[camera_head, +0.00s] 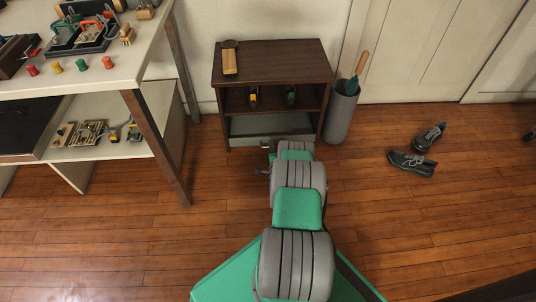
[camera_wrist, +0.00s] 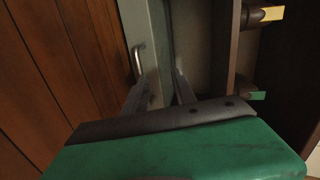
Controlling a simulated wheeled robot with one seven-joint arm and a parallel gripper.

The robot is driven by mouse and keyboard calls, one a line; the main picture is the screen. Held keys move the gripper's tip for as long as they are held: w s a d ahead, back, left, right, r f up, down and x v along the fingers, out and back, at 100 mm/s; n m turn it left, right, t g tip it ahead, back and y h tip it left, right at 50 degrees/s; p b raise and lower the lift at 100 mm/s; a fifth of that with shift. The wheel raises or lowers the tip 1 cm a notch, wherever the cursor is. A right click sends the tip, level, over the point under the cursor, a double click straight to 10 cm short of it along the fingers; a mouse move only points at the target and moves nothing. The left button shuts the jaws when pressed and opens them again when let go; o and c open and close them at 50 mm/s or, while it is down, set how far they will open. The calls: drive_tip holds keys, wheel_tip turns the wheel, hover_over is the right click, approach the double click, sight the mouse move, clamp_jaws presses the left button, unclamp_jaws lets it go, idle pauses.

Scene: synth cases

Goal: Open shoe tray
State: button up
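The shoe tray (camera_head: 249,126) is a grey, shallow tray at the bottom of a small dark brown cabinet (camera_head: 286,55). In the wrist view its pale grey front wall (camera_wrist: 148,28) runs down the picture, with a metal bar handle (camera_wrist: 137,62) on its outer face. My gripper (camera_wrist: 161,77) is open, its two fingers apart at the tray's front. One finger is beside the handle on the outer side; the other reaches over the tray's inner side. Whether either touches is unclear. In the head view my arm hides the tray's right front and most of the gripper.
Two shoes (camera_head: 412,162) lie on the wooden floor to the right. A grey cylinder bin (camera_head: 340,115) stands right beside the cabinet. A brush (camera_head: 229,60) lies on the cabinet top. A workbench (camera_head: 125,75) with tools stands left. Floor before the cabinet's left is clear.

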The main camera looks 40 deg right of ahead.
wheel_tip(320, 180, down, 4)
drive_tip(key=s+m+h, duration=0.1)
drive_tip(key=s+m, duration=0.1)
drive_tip(key=s, duration=0.1)
drive_tip(key=shift+n, duration=0.3)
drive_tip(key=b+x, duration=0.4)
drive_tip(key=x, duration=0.3)
drive_tip(key=shift+w+f, duration=0.1)
drive_tip(key=shift+w, duration=0.25)
drive_tip(key=shift+w+d+b, duration=0.25)
drive_tip(key=shift+d+b, duration=0.05)
clamp_jaws()
